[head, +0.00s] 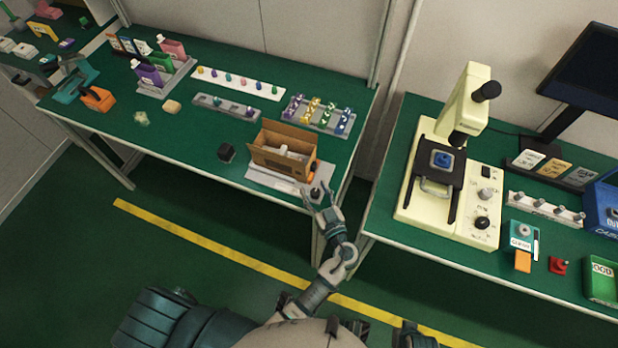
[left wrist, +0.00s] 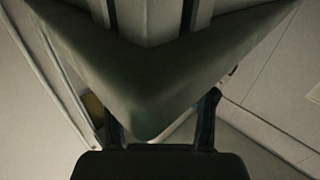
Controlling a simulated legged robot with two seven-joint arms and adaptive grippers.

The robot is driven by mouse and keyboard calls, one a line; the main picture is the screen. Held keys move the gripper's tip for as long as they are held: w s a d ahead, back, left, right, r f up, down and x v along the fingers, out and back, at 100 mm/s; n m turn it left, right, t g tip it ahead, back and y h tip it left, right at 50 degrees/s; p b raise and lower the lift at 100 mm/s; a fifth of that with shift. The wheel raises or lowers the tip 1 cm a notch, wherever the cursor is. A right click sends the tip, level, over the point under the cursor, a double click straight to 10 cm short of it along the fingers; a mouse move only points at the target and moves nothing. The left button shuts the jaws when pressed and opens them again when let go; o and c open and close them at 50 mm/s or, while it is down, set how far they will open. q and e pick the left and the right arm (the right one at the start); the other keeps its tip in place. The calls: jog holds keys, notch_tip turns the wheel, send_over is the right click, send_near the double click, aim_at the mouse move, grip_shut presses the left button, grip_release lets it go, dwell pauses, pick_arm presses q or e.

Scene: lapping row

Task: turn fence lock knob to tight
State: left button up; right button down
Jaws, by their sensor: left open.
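A small dark knob (head: 315,194) stands at the front right end of a pale plate (head: 262,179) near the front edge of the left green table. I take it for the fence lock knob; its setting is too small to read. My left gripper (head: 319,198) is open, its two fingers appearing either side of the knob in the head view. Contact cannot be told. In the left wrist view its fingers (left wrist: 159,124) show beyond a large dark corner that fills the middle; the knob is not visible there.
An open cardboard box (head: 262,155) stands on the plate, with an orange part (head: 323,172) beside it. A black block (head: 227,153) lies to the left. The table's front edge is close to my arm. A microscope (head: 455,125) stands on the right table, across a gap.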

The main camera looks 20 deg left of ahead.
pick_arm(q)
jog(key=shift+a, duration=0.25)
jog(key=shift+d, duration=0.3)
jog(key=c, duration=0.3)
jog(key=shift+d+r, duration=0.1)
jog(key=shift+d, duration=0.15)
grip_shut()
jog(key=shift+s+a, duration=0.1)
jog(key=shift+a, duration=0.25)
pick_arm(e)
jog(key=shift+s, duration=0.1)
pick_arm(q)
jog(key=shift+t+h, duration=0.3)
